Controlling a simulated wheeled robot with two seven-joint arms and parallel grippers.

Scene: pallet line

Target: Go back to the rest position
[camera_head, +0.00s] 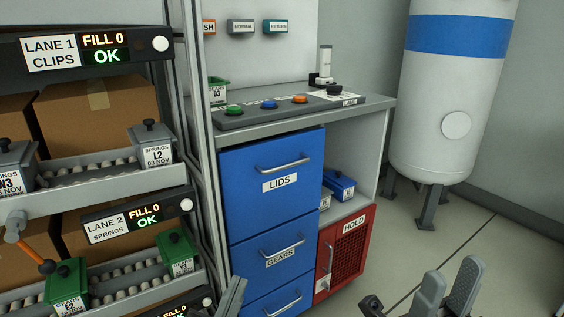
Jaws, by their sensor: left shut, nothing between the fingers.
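My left gripper (232,298) shows at the bottom edge, in front of the blue drawers. Only its grey finger ends show; they are together with nothing held. My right gripper (450,287) is at the bottom right, over the floor in front of the red cabinet. Its two grey fingers stand apart with an empty gap between them. Both grippers are cut off by the lower edge of the view.
A flow rack on the left holds grey bins (153,147) and green bins (178,254) on rollers. Blue drawers (272,208) and a red HOLD cabinet (343,252) stand under a grey counter (280,122). A white tank (447,110) stands back right. Floor at right is clear.

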